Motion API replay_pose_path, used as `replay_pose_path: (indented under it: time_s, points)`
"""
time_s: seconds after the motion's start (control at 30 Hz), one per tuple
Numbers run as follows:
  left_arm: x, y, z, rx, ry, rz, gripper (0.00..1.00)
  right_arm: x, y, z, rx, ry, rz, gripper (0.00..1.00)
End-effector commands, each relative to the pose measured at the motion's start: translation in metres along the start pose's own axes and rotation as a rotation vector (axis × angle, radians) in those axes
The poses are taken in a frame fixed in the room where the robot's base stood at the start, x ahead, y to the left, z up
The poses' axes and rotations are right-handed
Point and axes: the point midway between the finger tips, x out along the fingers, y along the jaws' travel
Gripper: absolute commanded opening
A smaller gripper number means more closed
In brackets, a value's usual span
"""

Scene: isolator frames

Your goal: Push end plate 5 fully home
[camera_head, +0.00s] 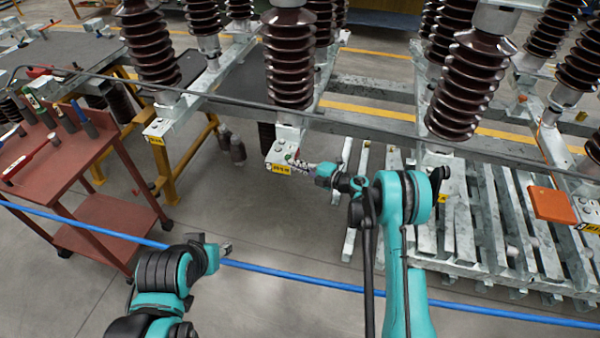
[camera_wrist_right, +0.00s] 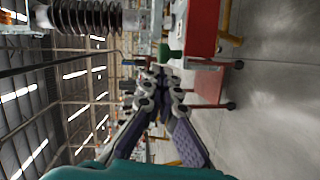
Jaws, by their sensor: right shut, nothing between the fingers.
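A grey beam end with a yellow label (camera_head: 279,168) stands below a brown insulator in the middle of the head view; the label is too small to read, so I cannot tell if this is end plate 5. My right gripper (camera_head: 298,163) is at the right side of this beam end, its fingers closed and empty. In the wrist view the closed fingers (camera_wrist_right: 160,88) point toward a small green part (camera_wrist_right: 170,52) near a pale beam end (camera_wrist_right: 150,18); contact cannot be told. My left gripper (camera_head: 226,248) is low over the floor, away from the frames; its finger gap is unclear.
A red tool cart (camera_head: 62,160) stands at the left. Another labelled beam end (camera_head: 160,129) is left of centre. A grey slatted stack (camera_head: 490,220) fills the right, with an orange block (camera_head: 552,204). A blue line (camera_head: 290,281) crosses in front. Bare floor lies between.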

Motion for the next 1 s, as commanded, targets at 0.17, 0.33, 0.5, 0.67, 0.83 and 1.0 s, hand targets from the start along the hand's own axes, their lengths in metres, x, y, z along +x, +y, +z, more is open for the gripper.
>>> replay_pose_path:
  time_s: [0.17, 0.33, 0.5, 0.67, 0.83, 1.0]
  points:
    - [0.001, 0.000, 0.001, 0.000, 0.000, 0.000, 0.40, 0.004, 0.001, 0.003, 0.000, 0.001, 0.000, 0.00]
    - [0.001, 0.000, 0.001, 0.000, 0.000, 0.000, 0.40, 0.003, 0.001, 0.003, 0.000, 0.000, 0.000, 0.00]
    - [0.003, 0.000, 0.002, 0.000, 0.000, 0.000, 0.40, 0.005, 0.001, 0.009, 0.000, 0.000, 0.000, 0.00]
    - [0.007, 0.000, 0.005, 0.000, 0.000, 0.000, 0.40, 0.011, 0.003, 0.026, 0.000, 0.000, 0.000, 0.00]
    - [0.006, 0.000, 0.004, 0.000, 0.000, 0.000, 0.40, 0.011, 0.004, 0.026, 0.000, 0.001, 0.000, 0.00]
    - [0.006, 0.000, 0.004, 0.000, 0.000, 0.000, 0.40, 0.011, 0.005, 0.026, 0.000, 0.001, 0.000, 0.00]
